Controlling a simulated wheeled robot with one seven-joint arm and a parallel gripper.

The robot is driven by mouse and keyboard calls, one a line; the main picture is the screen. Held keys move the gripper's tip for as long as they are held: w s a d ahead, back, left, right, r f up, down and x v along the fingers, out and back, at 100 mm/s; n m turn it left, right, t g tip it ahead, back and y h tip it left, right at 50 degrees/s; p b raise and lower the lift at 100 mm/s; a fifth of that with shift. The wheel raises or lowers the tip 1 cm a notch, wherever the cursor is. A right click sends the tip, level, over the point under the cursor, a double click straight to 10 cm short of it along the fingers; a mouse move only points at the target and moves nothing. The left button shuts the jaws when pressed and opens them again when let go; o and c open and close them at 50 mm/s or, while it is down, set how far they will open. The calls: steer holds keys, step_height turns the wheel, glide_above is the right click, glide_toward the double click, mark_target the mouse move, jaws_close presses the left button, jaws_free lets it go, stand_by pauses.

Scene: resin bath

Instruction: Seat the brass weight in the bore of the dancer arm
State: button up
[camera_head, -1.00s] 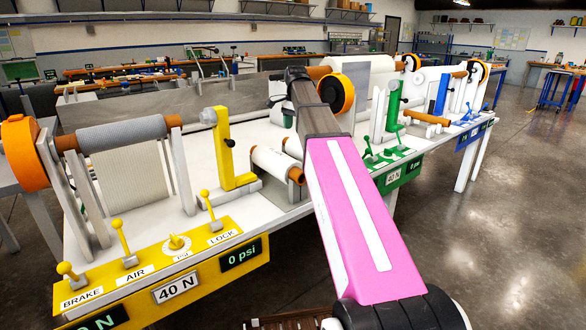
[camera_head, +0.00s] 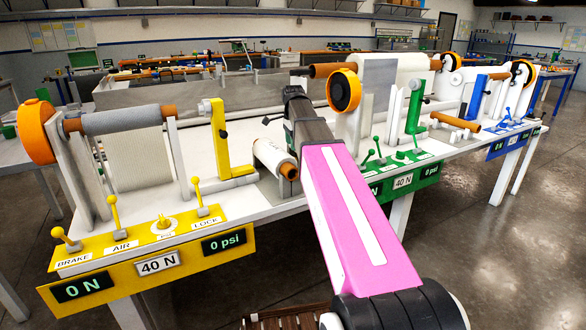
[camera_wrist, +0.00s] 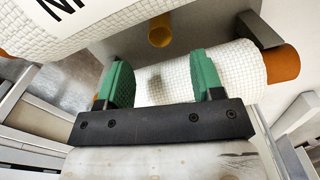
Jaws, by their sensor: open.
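Upright coloured arms stand at the stations, a yellow one (camera_head: 219,135), a green one (camera_head: 413,112) and a blue one (camera_head: 476,98); I cannot tell which is the dancer arm with the bore. A short brass-coloured cylinder (camera_wrist: 159,31) shows against a grey plate at the top of the wrist view. It may be the brass weight, but I cannot be sure. My gripper (camera_wrist: 160,76) is open, its green fingers apart with nothing held. They lie over a white mesh roll (camera_wrist: 235,72); I cannot tell whether they touch it. My arm largely hides the gripper in the head view.
The yellow control panel (camera_head: 145,263) has levers and reads 0 N and 0 psi. A white roll (camera_head: 276,158) lies on the bench just left of my arm. An orange wheel (camera_head: 344,91) stands beyond the arm. Open floor (camera_head: 480,255) lies at right.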

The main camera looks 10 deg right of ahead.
steer(key=shift+a+f, duration=0.1)
steer(key=shift+f, duration=2.75)
steer(key=shift+c, duration=0.2)
jaws_close()
steer(key=shift+r, duration=0.2)
